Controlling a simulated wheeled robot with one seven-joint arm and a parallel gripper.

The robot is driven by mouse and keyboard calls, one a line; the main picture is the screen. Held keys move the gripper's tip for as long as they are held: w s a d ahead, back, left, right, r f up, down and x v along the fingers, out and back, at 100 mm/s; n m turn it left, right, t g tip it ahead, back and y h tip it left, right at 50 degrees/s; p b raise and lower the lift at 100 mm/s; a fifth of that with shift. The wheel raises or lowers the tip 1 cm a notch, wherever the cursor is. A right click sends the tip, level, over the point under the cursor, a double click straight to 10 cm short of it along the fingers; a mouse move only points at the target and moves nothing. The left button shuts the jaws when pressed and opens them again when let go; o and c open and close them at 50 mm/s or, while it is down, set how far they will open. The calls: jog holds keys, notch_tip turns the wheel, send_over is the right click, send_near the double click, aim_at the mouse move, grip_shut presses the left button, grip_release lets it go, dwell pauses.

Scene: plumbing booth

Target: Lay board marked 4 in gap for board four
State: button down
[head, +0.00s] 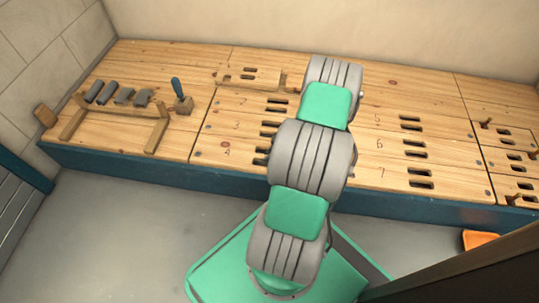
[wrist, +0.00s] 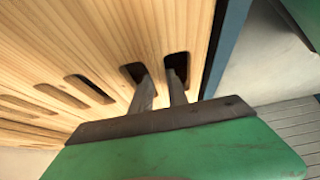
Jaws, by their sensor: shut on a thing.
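The board marked 4 (head: 220,154) is in the front row of the bench top, left of my arm. It looks about level with the boards around it; I cannot tell whether it is fully seated. My gripper is hidden behind my arm in the head view. In the wrist view my gripper (wrist: 160,82) has its fingers in two slots of the front-edge board (wrist: 172,35), shut on the wood between them. That board's number is not visible there; its place fits the board marked 4. The gap beneath it is not visible.
A wooden rack (head: 156,134) with several grey pieces and a blue-handled tool (head: 178,90) stand at left. A slotted wooden piece (head: 232,79) lies at the back. Slotted boards marked 5, 6 (head: 390,147) and 7 lie right of my arm. An orange bin (head: 480,240) is at lower right.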

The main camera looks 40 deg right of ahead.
jog(key=shift+f+b, duration=0.5)
jog(key=shift+f, duration=0.05)
dwell(0.5)
jog(key=c, duration=1.2)
grip_release()
